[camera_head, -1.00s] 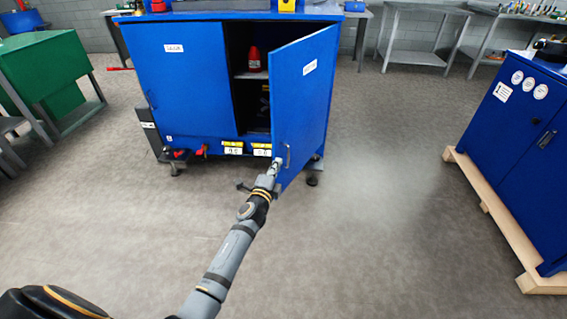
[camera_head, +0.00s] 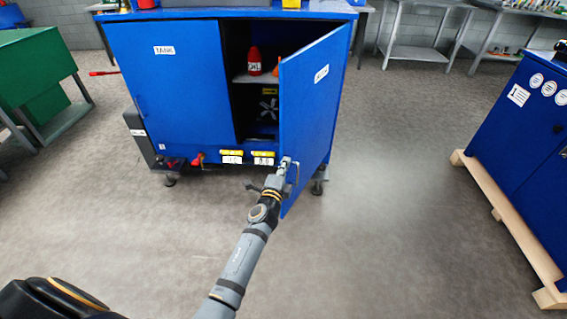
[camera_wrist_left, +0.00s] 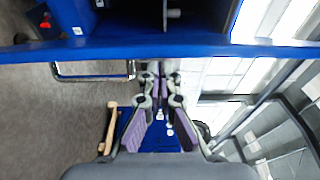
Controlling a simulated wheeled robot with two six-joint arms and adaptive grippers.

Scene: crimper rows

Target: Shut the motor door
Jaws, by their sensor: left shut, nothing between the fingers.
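The blue motor door (camera_head: 312,110) is the right-hand door of the blue cabinet. It stands open, swung out toward me, its hinge side at the right. It has a white label too blurred to read and a metal handle (camera_head: 295,172) low near its free edge. My left gripper (camera_head: 285,164) is shut and empty at the door's lower part, beside the handle. In the left wrist view the shut fingers (camera_wrist_left: 160,75) point at the blue door (camera_wrist_left: 220,49), right of the handle (camera_wrist_left: 95,79). I cannot tell whether they touch it. My right gripper is not in view.
The left cabinet door (camera_head: 175,85) is shut. A red bottle (camera_head: 254,62) and a fan (camera_head: 267,108) show inside the opening. A blue cabinet (camera_head: 520,130) on a wooden pallet (camera_head: 515,225) stands at the right, a green bench (camera_head: 35,70) at the left. The floor between is clear.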

